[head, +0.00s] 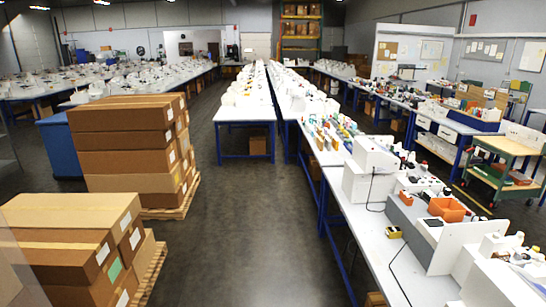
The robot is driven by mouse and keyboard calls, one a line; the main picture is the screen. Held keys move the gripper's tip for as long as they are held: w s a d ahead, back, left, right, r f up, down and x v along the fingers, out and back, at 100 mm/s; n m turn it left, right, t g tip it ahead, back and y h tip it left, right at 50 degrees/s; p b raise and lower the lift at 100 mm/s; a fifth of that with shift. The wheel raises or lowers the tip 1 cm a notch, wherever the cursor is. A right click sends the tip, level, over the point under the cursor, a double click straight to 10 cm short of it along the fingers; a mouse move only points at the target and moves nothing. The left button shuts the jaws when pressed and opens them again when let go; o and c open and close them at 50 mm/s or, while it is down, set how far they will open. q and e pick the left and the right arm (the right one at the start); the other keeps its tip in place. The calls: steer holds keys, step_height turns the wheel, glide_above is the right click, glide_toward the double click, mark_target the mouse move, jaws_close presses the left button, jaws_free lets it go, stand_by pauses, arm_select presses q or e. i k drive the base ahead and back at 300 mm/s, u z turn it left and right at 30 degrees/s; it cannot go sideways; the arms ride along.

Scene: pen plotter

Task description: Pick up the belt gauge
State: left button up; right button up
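I cannot make out the belt gauge for certain. A small yellow and dark boxy item (393,232) lies on the near right white workbench (372,262), close to its left edge; it is too small to tell whether it is the gauge. Neither of my grippers is in view.
Stacked cardboard boxes (68,215) on pallets stand at left. A clear grey aisle (240,235) runs ahead between them and the right bench. That bench holds an orange bin (446,209), white machines (372,158) and loose cables. A green cart (497,180) stands far right.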

mark_target(391, 233)
steer(key=u, duration=0.55)
steer(key=i, duration=1.95)
steer(key=z, duration=0.2)
steer(key=i, duration=1)
steer(key=z, duration=1.6)
steer(key=i, duration=0.7)
steer(key=z, duration=0.75)
